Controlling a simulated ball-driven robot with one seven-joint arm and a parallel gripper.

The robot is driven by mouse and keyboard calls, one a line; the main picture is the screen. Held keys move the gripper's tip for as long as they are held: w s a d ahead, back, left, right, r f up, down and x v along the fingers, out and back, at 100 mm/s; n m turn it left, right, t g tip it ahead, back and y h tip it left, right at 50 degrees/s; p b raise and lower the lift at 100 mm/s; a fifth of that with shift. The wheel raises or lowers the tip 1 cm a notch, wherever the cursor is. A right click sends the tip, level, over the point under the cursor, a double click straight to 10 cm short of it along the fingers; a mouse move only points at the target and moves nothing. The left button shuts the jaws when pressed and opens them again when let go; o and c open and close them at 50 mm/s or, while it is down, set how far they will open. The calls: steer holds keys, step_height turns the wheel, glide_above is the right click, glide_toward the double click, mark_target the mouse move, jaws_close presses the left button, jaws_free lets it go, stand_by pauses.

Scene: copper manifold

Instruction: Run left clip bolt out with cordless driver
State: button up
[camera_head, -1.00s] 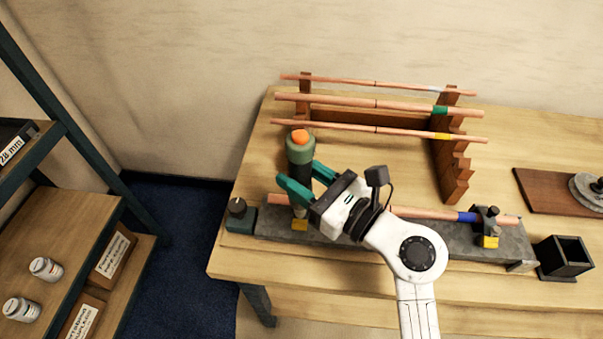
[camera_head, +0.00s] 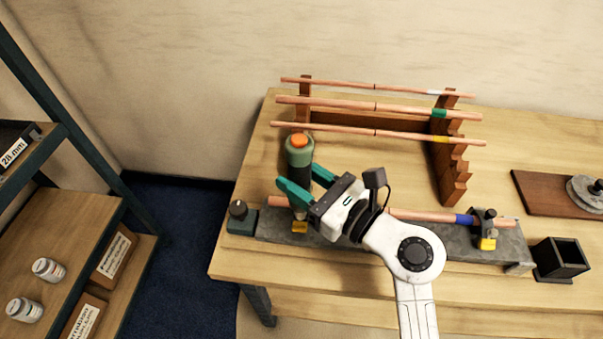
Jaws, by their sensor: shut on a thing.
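The cordless driver (camera_head: 300,160) stands upright, with an orange top, a green upper body and a dark shaft. My gripper (camera_head: 302,182) has its teal fingers shut on the driver's dark body. The left clip bolt is hidden behind the driver and my fingers. A copper pipe (camera_head: 425,215) with a blue band runs along the bar, partly hidden by my arm. The right clip (camera_head: 485,225) holds its right part.
A wooden rack (camera_head: 452,165) behind holds three copper pipes (camera_head: 375,105) with coloured bands. A small dark holder with a knob (camera_head: 240,215) is at the bar's left end. A black open box (camera_head: 562,258) stands right. A brown board (camera_head: 550,192) lies far right. Shelves (camera_head: 65,235) stand left.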

mark_target(309, 163)
steer(key=shift+r+p, duration=2.1)
steer(key=shift+r, duration=0.65)
